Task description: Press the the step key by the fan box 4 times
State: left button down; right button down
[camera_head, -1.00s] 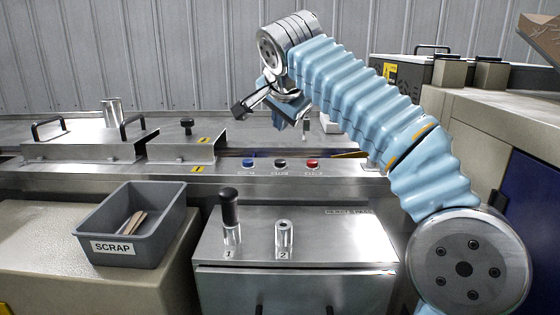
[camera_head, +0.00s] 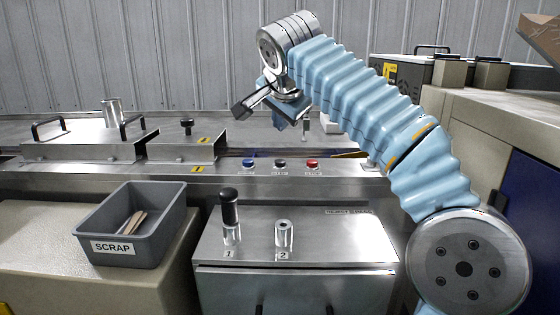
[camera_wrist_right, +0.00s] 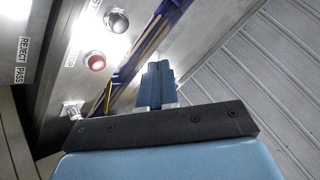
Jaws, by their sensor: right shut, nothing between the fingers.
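My right gripper (camera_head: 288,108) hangs over the machine deck, behind a row of blue (camera_head: 249,162), black (camera_head: 280,163) and red (camera_head: 312,163) push buttons. In the right wrist view its blue fingers (camera_wrist_right: 157,84) are together and empty, beside a long slot in the deck. I cannot identify the fan box with certainty. My left gripper is out of view.
A grey SCRAP bin (camera_head: 86,236) holds several flat sticks at left. A steel cabinet (camera_head: 340,240) carries posts marked 1 and 2, with a black-handled piece (camera_head: 229,208) on post 1. Handled steel covers (camera_head: 85,146) stand on the deck. A dark box (camera_head: 405,70) is at back right.

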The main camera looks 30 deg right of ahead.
dwell(0.5)
notch_tip(320, 180, up, 4)
jog(key=shift+f, duration=0.1)
jog(key=shift+f, duration=0.15)
dwell(0.4)
send_over(281, 163)
notch_tip(281, 163, down, 5)
jog(key=shift+d, duration=0.1)
notch_tip(281, 163, down, 2)
jog(key=shift+f+b, duration=0.25)
jog(key=shift+b, duration=0.6)
jog(key=shift+f+b, duration=0.45)
jog(key=shift+f, duration=0.1)
dwell(0.9)
